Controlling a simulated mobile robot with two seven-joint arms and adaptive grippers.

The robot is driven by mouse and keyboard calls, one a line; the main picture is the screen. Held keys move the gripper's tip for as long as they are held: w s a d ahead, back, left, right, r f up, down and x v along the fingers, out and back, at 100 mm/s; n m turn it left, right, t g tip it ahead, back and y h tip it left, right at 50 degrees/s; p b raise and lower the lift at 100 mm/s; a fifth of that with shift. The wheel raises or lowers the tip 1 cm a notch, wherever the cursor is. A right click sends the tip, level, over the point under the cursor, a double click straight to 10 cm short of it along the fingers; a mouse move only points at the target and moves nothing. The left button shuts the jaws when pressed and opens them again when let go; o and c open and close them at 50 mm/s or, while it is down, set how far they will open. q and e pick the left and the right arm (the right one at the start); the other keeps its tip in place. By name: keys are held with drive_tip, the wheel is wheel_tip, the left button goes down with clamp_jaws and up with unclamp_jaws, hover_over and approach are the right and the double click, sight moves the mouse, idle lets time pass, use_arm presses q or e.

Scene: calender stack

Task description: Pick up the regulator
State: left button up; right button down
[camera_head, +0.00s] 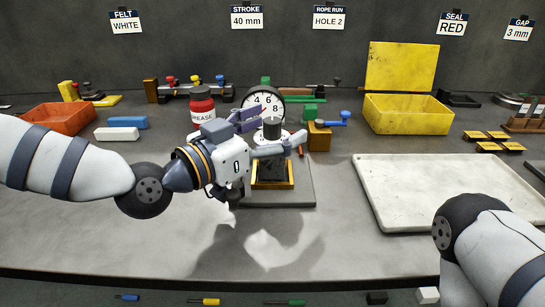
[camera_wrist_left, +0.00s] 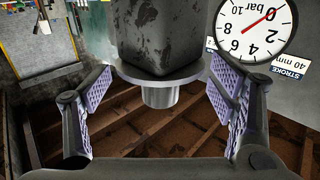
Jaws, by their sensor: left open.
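What I take to be the regulator (camera_head: 272,127) stands upright near the middle of the bench, its dark round top showing between my fingers. A white dial gauge (camera_head: 264,101) is right behind it; I cannot tell if they are joined. My left gripper (camera_head: 265,132) is open, its fingers on either side of the regulator. In the left wrist view, the dark tapered body (camera_wrist_left: 160,35), with a flange and short grey stub, sits between the purple pads of the gripper (camera_wrist_left: 160,92), with gaps on both sides. The dial (camera_wrist_left: 256,28) is at upper right. My right gripper is out of view.
A grey plate with a yellow-rimmed block (camera_head: 288,183) lies below my gripper. A grease can (camera_head: 201,104) stands close to its left. An orange bin (camera_head: 60,119), a yellow bin (camera_head: 408,115) and a pale tray (camera_head: 375,203) lie farther out.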

use_arm(q)
clamp_jaws()
idle(0.3)
